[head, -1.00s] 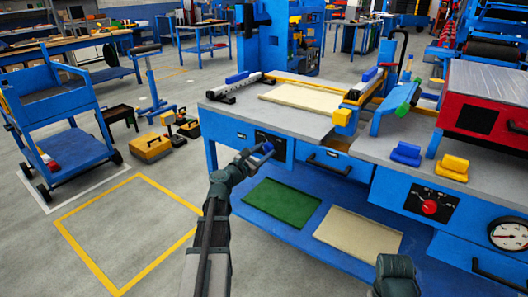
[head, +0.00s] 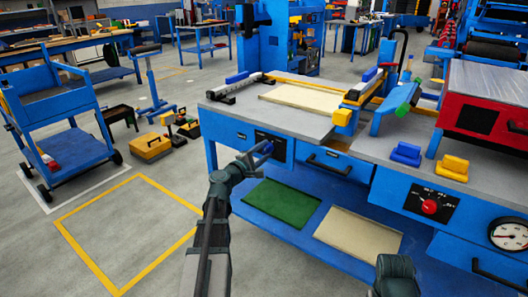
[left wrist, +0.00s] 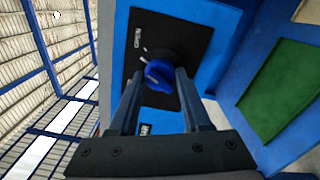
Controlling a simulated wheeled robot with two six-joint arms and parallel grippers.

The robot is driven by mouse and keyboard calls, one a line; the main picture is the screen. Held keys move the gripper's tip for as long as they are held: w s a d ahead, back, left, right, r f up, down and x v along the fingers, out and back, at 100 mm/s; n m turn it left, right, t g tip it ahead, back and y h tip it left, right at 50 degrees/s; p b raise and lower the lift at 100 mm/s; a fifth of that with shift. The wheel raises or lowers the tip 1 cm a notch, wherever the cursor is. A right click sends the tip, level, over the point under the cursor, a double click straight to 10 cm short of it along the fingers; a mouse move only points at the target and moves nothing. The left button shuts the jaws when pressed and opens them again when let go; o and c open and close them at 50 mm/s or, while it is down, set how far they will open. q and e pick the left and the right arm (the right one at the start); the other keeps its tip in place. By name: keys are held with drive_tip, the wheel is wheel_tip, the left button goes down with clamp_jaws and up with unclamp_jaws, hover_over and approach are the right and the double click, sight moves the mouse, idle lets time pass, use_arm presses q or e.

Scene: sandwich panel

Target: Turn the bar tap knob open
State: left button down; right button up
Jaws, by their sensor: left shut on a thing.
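The blue tap knob (left wrist: 158,74) sits on a black plate (left wrist: 172,35) on the blue bench front. In the left wrist view it is between the two fingers of my left gripper (left wrist: 162,82), which is shut on it. A pale mark shows on the knob, and small white labels on the plate are hard to read. In the head view my left gripper (head: 262,153) reaches to the black plate (head: 270,142) below the worktop, and the gripper mostly hides the knob. My right gripper is not in view; only a dark part of my right arm shows at the bottom.
The grey worktop (head: 290,112) overhangs the plate. A drawer handle (head: 328,165) is to its right. A red dial (head: 430,206) and a gauge (head: 509,234) are further right. A green mat (head: 282,203) lies on the lower shelf.

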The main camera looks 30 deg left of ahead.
use_arm(q)
drive_tip(key=shift+m, duration=2)
drive_tip(key=shift+c, duration=1.8)
unclamp_jaws()
drive_tip(key=shift+s, duration=0.15)
drive_tip(key=s+a, duration=0.1)
drive_tip(key=s, duration=1.2)
drive_tip(key=shift+s, duration=0.3)
